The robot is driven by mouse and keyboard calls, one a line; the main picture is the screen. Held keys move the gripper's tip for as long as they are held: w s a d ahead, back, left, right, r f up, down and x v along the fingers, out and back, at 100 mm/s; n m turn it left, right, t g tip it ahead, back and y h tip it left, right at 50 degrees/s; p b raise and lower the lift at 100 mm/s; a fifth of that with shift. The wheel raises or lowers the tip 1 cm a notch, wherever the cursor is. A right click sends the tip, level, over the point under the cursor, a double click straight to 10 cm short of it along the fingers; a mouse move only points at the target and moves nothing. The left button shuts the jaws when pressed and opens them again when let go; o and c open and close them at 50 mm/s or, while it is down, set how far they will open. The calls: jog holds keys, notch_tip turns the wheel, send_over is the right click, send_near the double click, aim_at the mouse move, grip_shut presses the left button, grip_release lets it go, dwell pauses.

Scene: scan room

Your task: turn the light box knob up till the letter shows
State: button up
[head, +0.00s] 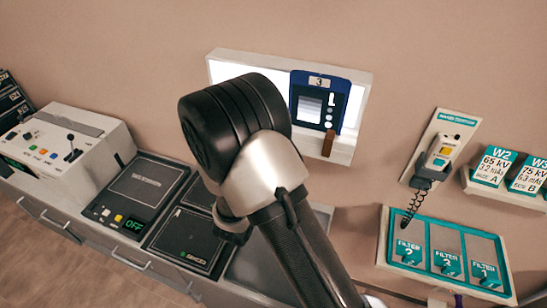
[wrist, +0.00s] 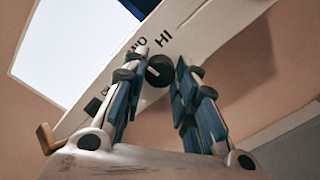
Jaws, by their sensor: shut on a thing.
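The light box (head: 358,85) is on the wall in the head view, its panel lit bright white. A blue film (head: 340,82) marked 3 hangs on it, and a white letter L (head: 331,99) shows on the film. In the head view, my arm hides the knob and gripper.
A brown tab (head: 328,143) sticks out at the light box's lower edge. A handset (head: 438,153) with a coiled cord hangs to the right, above a teal filter tray (head: 384,237). A control console (head: 95,128) and dark panels stand at the left.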

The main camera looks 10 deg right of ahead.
jog(key=shift+m+b, duration=0.5)
jog(key=o, duration=1.1)
jog(key=shift+s+a, duration=0.1)
jog(key=v, duration=1.1)
jog(key=shift+s+a, duration=0.2)
jog(key=shift+s, duration=0.15)
